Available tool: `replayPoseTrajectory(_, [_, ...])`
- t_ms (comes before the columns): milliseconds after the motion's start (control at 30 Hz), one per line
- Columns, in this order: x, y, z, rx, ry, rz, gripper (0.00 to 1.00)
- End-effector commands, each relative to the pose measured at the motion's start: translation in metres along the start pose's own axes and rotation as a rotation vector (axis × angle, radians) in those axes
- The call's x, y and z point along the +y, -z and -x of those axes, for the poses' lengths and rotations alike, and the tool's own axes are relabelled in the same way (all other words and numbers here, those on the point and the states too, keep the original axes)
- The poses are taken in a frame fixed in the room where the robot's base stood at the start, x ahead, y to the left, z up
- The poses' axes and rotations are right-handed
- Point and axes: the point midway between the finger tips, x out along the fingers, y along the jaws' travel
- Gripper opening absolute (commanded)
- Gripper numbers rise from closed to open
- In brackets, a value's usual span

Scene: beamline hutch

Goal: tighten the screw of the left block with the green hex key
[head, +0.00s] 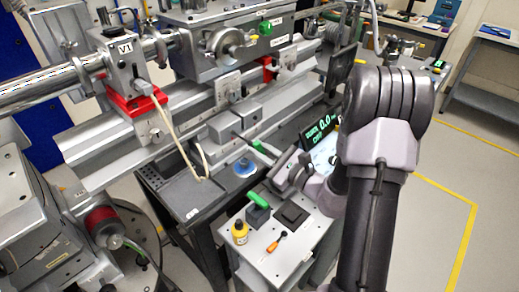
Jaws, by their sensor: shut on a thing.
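My gripper (290,170) is in the middle, above the small side table. It is shut on a green-handled hex key (262,148), whose thin dark shaft points up and left to the front of a low grey block (235,122) at the rail. I cannot tell whether its tip touches the block or sits in a screw. Other blocks with round screw-like features sit along the rail: one under the red clamp (156,128), one in the middle (228,89). Which one is the left block is not clear.
The side table holds a green-handled tool in a dark stand (257,200), a yellow bottle (239,232), an orange screwdriver (277,241) and a black pad (291,215). A display (320,127) reads 0.0. A beige cable (182,145) hangs before the rail. Floor at right is clear.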

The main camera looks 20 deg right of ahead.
Motion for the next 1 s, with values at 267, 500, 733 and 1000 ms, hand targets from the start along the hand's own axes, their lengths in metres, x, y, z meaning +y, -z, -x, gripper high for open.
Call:
replayPoseTrajectory(267, [0.0, 0.0, -0.0006, 0.0, 0.0, -0.002, 0.0])
replayPoseTrajectory(500, [-0.0002, 0.0001, -0.0039, 0.0, 0.001, -0.003, 0.0])
replayPoseTrajectory(733, [0.0, 0.0001, -0.0075, 0.0, 0.0, -0.004, 0.0])
replayPoseTrajectory(1000, [-0.0003, -0.0005, -0.0074, 0.0, 0.0, -0.013, 0.0])
